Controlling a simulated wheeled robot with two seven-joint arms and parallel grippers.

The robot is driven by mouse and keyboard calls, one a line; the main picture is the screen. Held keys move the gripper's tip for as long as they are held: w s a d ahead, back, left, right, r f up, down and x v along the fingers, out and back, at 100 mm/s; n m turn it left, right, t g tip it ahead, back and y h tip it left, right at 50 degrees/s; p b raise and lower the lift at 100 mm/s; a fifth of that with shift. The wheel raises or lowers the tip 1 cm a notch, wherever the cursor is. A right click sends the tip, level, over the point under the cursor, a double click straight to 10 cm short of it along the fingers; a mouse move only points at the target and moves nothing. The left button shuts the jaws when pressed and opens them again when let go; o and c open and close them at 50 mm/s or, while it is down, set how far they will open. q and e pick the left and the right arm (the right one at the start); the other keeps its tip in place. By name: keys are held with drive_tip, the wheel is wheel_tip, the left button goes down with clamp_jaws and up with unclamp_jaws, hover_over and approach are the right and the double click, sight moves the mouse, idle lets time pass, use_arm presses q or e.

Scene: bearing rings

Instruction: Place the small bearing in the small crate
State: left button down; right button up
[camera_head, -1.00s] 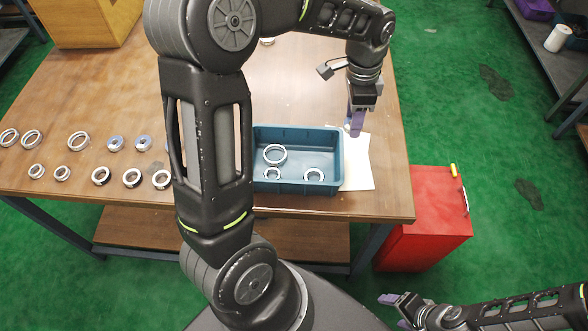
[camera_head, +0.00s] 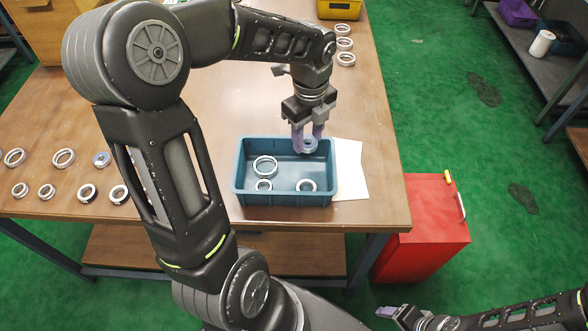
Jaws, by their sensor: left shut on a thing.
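My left gripper (camera_head: 308,138) is shut on a small grey-blue bearing (camera_head: 311,145), its purple fingers pointing down. It holds the bearing above the back right part of a blue-teal crate (camera_head: 285,199). The fingers hide part of the bearing. Inside the crate lie a larger ring (camera_head: 265,160) at the left and two smaller rings (camera_head: 263,185) (camera_head: 306,180) towards the front. My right gripper (camera_head: 387,312) shows at the bottom edge, away from the table; only one purple finger is clear, so its opening cannot be told.
White paper (camera_head: 351,172) lies right of the crate. Several rings (camera_head: 64,157) lie at the table's left, and more (camera_head: 345,43) at the back right near a yellow bin (camera_head: 340,9). A red cabinet (camera_head: 420,250) stands beside the table (camera_head: 370,100).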

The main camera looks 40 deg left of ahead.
sight(308, 141)
use_arm(q)
wheel_tip(308, 141, down, 5)
drive_tip(key=shift+f, duration=0.1)
drive_tip(key=shift+f, duration=1.85)
drive_tip(key=shift+f, duration=0.2)
drive_tip(key=c, duration=1.1)
unclamp_jaws()
drive_tip(key=shift+r, duration=0.1)
wheel_tip(308, 141, up, 12)
drive_tip(key=shift+r, duration=0.1)
